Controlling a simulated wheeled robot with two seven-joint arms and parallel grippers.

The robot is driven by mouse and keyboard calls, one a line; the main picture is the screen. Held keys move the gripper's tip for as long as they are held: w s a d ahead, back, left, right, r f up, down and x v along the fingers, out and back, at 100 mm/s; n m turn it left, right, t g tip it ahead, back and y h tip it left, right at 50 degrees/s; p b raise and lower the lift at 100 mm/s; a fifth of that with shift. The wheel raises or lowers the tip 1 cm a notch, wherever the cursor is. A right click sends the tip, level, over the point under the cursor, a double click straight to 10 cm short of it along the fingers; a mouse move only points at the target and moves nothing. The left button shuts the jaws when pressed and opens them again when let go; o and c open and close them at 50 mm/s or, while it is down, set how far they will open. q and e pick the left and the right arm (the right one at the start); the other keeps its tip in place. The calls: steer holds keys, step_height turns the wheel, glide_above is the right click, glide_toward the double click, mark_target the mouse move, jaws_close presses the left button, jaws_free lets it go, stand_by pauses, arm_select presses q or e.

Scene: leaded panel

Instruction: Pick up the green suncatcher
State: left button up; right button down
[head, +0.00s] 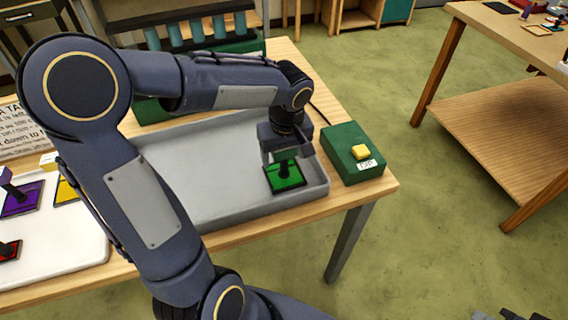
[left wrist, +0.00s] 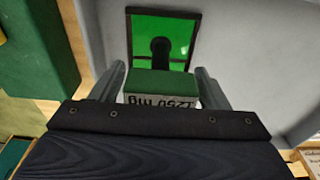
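The green suncatcher (head: 287,178) is a dark-framed green square with a black stem, over the floor of the grey tray (head: 205,207) near its right end. In the left wrist view its pane (left wrist: 143,42) lies beyond the fingertips, and a labelled green block (left wrist: 160,84) tops its stem. My left gripper (head: 281,156) is right above the pane. Its fingers (left wrist: 160,88) stand on either side of the block, very close to it; I cannot tell whether they touch it. Only a dark tip of my right gripper (head: 510,314) shows at the bottom right.
A green box with a yellow button (head: 361,153) stands just right of the tray. Purple (head: 22,200), yellow (head: 66,190) and red (head: 9,250) suncatchers lie on a white board (head: 60,255) at the left. A rack of teal cylinders (head: 198,30) stands behind.

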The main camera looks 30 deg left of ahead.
arm_select(q)
steer(key=c, duration=1)
steer(key=shift+r, duration=0.1)
steer(key=shift+c, duration=0.2)
